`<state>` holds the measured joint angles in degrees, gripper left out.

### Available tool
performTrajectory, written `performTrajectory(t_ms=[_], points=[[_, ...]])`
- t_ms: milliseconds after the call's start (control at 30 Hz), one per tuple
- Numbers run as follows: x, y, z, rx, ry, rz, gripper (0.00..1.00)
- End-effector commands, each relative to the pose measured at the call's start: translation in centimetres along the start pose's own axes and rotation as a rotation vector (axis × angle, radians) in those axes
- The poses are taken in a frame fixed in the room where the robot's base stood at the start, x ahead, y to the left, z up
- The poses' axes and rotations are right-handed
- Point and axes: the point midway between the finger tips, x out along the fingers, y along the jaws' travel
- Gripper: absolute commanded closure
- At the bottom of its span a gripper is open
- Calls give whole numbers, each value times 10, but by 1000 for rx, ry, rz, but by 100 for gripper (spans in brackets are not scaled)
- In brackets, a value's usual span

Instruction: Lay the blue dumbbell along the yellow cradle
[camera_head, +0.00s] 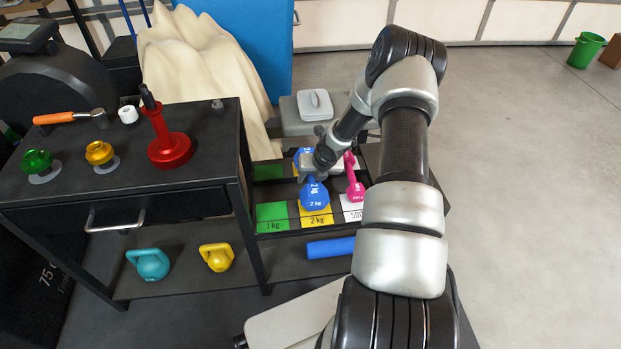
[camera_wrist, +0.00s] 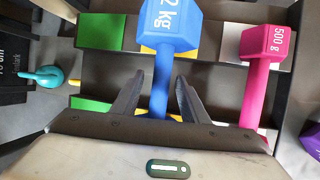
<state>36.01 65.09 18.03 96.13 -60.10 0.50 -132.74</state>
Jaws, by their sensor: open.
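The blue 2 kg dumbbell (camera_head: 314,196) lies lengthwise in the rack, along the yellow cradle (camera_head: 317,219) marked 2 kg. Its near head sits over the front yellow panel, and its far head is partly hidden behind my gripper. In the wrist view the dumbbell (camera_wrist: 171,28) covers most of the yellow, which shows beside its head. My gripper (camera_wrist: 157,92) is open, with one finger on each side of the blue handle. In the head view my gripper (camera_head: 318,174) is down at the dumbbell's middle. Whether the fingers touch the handle is unclear.
A pink 500 g dumbbell (camera_head: 354,188) lies just right, in the white cradle (camera_head: 352,211). The green 1 kg cradle (camera_head: 272,217) on the left is empty. A black table (camera_head: 210,125) with tools and a red post (camera_head: 168,147) stands left of the rack.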

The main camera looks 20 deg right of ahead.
Motion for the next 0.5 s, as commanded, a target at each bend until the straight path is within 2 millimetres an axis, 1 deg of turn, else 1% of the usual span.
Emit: performTrajectory(t_ms=[300, 400, 500], points=[[-68, 0, 3, -1, -3, -2, 60], [-88, 0, 2, 1, -2, -1, 60], [-103, 0, 2, 0, -1, 0, 60]])
